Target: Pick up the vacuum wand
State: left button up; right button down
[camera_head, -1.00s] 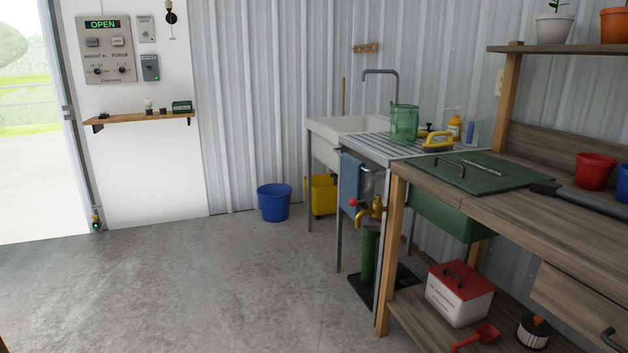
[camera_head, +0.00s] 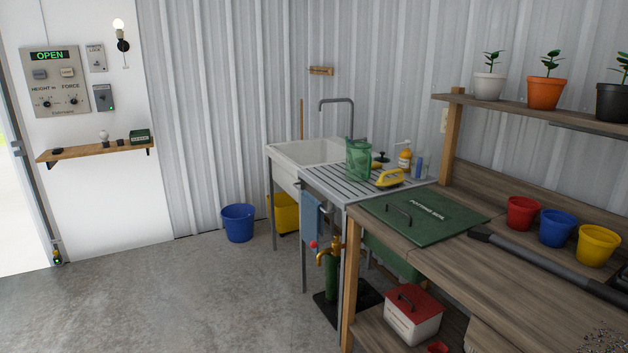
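A long dark grey tube with a black end, which looks like the vacuum wand (camera_head: 546,262), lies on the wooden workbench (camera_head: 440,264) at the right. It slants from beside the green lid toward the right picture edge, where its far part is cut off. It lies in front of the red, blue and yellow pots. Neither of my grippers shows in this view.
A green lid (camera_head: 425,215) covers part of the bench. Small pots, red (camera_head: 522,213), blue (camera_head: 557,228) and yellow (camera_head: 597,245), stand behind the tube. A red-lidded box (camera_head: 412,315) sits on the lower shelf. The concrete floor (camera_head: 190,300) at the left is clear.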

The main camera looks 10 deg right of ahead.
aim_at(480, 233)
jog(key=z, duration=1.5)
jog(key=i+l, duration=0.1)
jog(key=i+l+u, duration=0.25)
jog(key=l, duration=0.15)
jog(key=l+u, duration=0.3)
jog(key=i+l+u, duration=0.25)
jog(key=l, duration=0.35)
jog(key=k, duration=0.1)
